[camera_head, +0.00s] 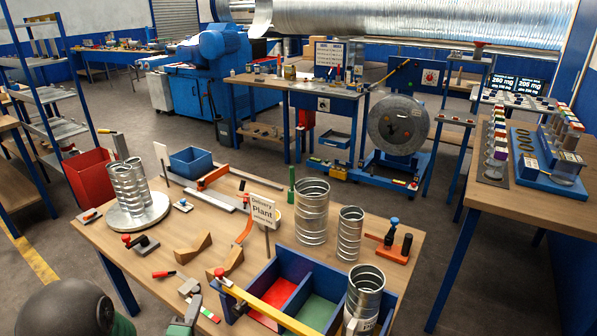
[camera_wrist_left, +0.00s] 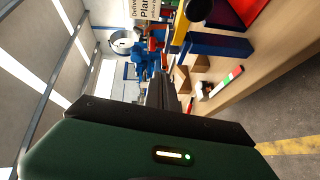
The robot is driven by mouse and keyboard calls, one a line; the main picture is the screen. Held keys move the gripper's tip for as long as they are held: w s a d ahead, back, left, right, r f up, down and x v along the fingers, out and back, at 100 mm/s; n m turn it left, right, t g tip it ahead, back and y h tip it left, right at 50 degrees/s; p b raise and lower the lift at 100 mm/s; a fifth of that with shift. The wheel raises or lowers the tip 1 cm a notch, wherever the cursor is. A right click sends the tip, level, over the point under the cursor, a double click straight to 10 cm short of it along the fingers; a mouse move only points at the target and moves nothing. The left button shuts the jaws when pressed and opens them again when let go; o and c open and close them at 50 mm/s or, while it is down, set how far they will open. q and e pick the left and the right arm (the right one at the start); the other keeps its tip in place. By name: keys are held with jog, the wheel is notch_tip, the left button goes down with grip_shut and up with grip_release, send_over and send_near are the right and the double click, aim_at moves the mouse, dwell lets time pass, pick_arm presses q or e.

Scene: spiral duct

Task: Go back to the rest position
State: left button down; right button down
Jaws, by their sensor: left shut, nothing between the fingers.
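My left gripper (camera_head: 190,308) shows at the bottom edge of the head view, over the front left of the wooden workbench. Its fingers are shut with nothing between them. In the left wrist view the closed dark fingers (camera_wrist_left: 163,92) point away past the dark green housing (camera_wrist_left: 150,155). My right gripper is in neither view. The blue divided bin (camera_head: 285,262) stands to the right of my left gripper, with a red and a green compartment floor. A ribbed metal duct piece (camera_head: 363,292) stands in its right part.
A yellow bar (camera_head: 265,308) crosses the bin's front. Two ribbed duct pieces (camera_head: 312,210) stand behind it. More tubes stand on a round plate (camera_head: 138,213) at left. Wooden wedges (camera_head: 193,248), small tools and a Plant sign (camera_head: 263,210) crowd the bench.

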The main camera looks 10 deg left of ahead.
pick_arm(q)
jog(key=s+d+r+m+g+h+p, duration=0.1)
jog(key=s+d+m+g+p, duration=0.3)
jog(key=s+d+m+g, duration=0.2)
jog(key=s+d+r+m+g+h+p, duration=0.1)
jog(key=s+d+r+m+g+p, duration=0.1)
jog(key=s+d+m+g+p, duration=0.2)
jog(key=s+d+m+g, duration=0.2)
jog(key=s+m+g, duration=0.2)
jog(key=s+m, duration=0.2)
jog(key=shift+s+d+r+m+h, duration=0.2)
jog(key=shift+m+h, duration=0.1)
jog(key=shift+m, duration=0.8)
jog(key=shift+d, duration=0.25)
